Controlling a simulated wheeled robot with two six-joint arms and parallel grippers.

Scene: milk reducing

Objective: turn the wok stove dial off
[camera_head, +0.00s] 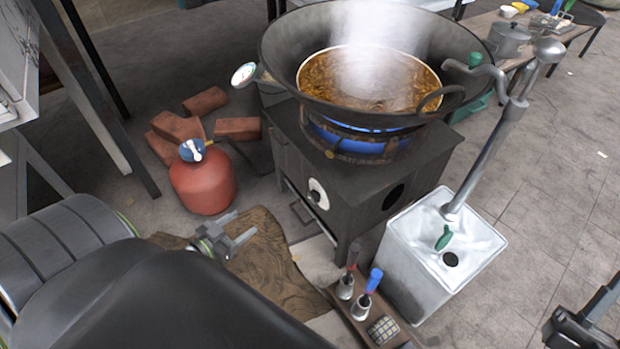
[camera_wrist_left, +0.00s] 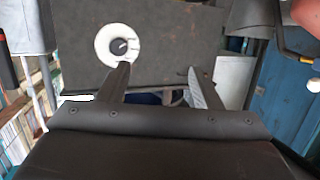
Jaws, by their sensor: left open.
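The wok stove (camera_head: 350,200) is a dark metal box with a blue flame under a large wok (camera_head: 300,45) of steaming brown liquid. Its dial (camera_head: 318,194) is on the front face, a black knob on a round white plate. In the left wrist view the dial (camera_wrist_left: 119,46) shows unobstructed, with a pale pointer mark on the knob. My left gripper (camera_head: 237,238) is open and empty, in front of the stove and apart from the dial.
A red gas cylinder (camera_head: 203,182) and several bricks (camera_head: 205,102) are left of the stove. A white metal can (camera_head: 440,255) with a hand pump (camera_head: 490,145) stands close on the right. A low wooden tray (camera_head: 365,325) with tools lies in front.

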